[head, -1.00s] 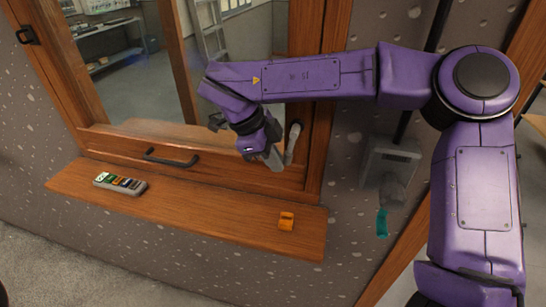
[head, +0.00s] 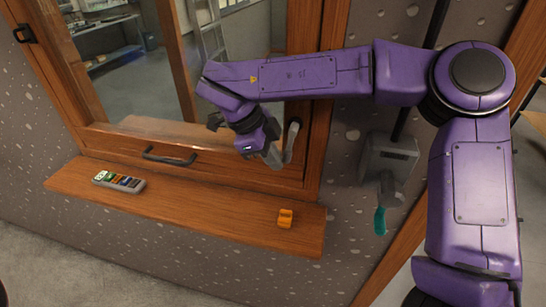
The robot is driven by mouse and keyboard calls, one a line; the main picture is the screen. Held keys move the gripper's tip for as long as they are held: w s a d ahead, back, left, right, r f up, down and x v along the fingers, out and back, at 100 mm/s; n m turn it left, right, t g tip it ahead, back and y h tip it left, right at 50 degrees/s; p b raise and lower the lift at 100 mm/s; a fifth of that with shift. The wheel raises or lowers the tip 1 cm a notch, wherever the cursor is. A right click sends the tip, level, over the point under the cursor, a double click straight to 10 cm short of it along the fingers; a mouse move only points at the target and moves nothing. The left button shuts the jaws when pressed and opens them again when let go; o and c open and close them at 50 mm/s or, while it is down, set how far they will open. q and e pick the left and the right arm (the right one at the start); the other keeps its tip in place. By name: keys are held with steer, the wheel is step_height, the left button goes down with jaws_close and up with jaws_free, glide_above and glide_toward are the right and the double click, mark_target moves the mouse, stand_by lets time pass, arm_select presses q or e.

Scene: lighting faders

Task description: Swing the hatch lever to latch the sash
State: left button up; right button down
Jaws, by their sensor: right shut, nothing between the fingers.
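The hatch lever (head: 292,141) is a grey handle on the right side of the wooden window sash (head: 215,166). It hangs downward, tilted slightly to the left at its lower end. My right gripper (head: 273,158) is shut and empty, just left of the lever's lower part. I cannot tell whether its fingers touch the lever. The purple wrist above it hides part of the sash and glass. My left gripper is not in view.
A wooden sill (head: 215,213) runs below the sash. It carries a grey fader box (head: 119,182) and a small orange block (head: 285,218). A dark sash pull (head: 169,157) is left of my gripper. A wall box (head: 388,155) with a teal-handled lever (head: 380,221) is at right.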

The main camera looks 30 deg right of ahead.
stand_by(0.4)
steer(key=v, duration=1)
steer(key=shift+r+b, duration=0.25)
steer(key=shift+b, duration=0.1)
steer(key=shift+w+a, duration=0.1)
